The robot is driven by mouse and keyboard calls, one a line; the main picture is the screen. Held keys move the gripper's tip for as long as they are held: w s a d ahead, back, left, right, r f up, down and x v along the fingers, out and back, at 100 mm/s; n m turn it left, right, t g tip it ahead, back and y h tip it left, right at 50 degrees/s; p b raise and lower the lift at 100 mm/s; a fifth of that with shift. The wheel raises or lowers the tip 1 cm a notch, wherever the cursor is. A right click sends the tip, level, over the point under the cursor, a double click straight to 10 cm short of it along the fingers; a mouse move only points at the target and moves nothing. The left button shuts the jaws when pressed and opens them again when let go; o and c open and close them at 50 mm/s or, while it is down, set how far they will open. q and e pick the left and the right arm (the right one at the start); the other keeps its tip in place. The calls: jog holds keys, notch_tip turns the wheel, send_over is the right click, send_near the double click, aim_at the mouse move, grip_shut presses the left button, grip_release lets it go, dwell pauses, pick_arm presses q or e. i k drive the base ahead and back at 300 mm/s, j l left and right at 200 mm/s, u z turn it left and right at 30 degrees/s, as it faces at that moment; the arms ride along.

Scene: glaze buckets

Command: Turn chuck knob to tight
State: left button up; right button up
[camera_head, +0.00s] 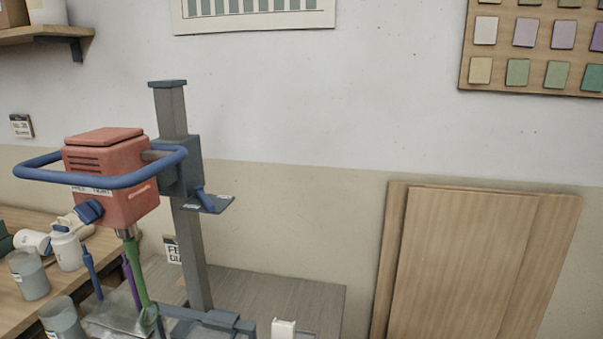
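A red mixer head (112,178) is carried on a grey upright column (196,255) at the left. A blue knob (89,211) sticks out of the lower front left of the head and sits tilted. A small label (92,190) is above it, with lettering too small to read surely. A metal chuck (126,233) is under the head, with a green rod (138,270) hanging from it. I cannot tell whether the chuck grips the rod tightly. Neither of my grippers is in view.
A blue bar handle (95,180) loops around the head. Grey cups (30,275) and a white bottle (67,250) crowd the wooden table at left. Wooden boards (470,265) lean on the wall at right.

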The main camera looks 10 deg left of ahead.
aim_at(90, 210)
jog(key=u, duration=1.5)
